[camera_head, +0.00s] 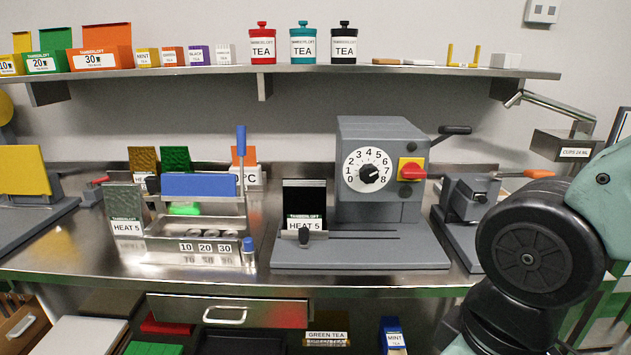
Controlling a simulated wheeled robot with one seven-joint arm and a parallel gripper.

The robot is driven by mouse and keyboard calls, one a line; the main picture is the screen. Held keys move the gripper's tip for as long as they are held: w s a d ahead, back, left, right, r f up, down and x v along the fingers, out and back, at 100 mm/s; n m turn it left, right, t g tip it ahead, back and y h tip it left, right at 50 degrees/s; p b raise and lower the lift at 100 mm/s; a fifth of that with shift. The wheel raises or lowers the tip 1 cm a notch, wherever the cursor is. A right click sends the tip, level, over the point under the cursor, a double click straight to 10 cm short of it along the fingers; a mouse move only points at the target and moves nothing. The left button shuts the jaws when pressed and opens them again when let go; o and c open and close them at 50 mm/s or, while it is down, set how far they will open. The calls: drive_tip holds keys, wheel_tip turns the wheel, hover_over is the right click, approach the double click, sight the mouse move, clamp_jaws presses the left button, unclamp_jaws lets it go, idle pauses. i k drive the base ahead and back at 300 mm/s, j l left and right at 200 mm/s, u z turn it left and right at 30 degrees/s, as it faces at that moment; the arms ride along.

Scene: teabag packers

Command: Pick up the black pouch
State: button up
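The black pouch (304,197) stands upright at the left side of the grey sealing machine, on or just behind its base plate. Its front carries a white label reading "HEAT 5". The small black knob of a slider on the machine's base stands in front of its lower edge. Part of my arm shows large at the right edge, well to the right of the pouch. My gripper is out of the picture.
The grey machine (381,180) has a dial and a red knob. A metal rack (195,230) with a blue lever stands left of the pouch. A grey-green pouch (124,203), also labelled "HEAT 5", stands farther left. A shelf (290,70) holding boxes and tea tins runs above the steel counter.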

sight(305, 200)
drive_tip(key=i+j, duration=0.2)
drive_tip(key=j, duration=0.2)
drive_tip(key=i+j, duration=0.2)
drive_tip(key=j, duration=0.15)
drive_tip(key=i+j, duration=0.25)
drive_tip(key=j, duration=0.15)
drive_tip(key=i+j, duration=0.2)
drive_tip(key=j, duration=0.2)
drive_tip(key=i+j, duration=0.2)
drive_tip(key=j, duration=0.15)
drive_tip(key=i+j, duration=0.2)
drive_tip(key=j, duration=0.2)
drive_tip(key=z, duration=0.05)
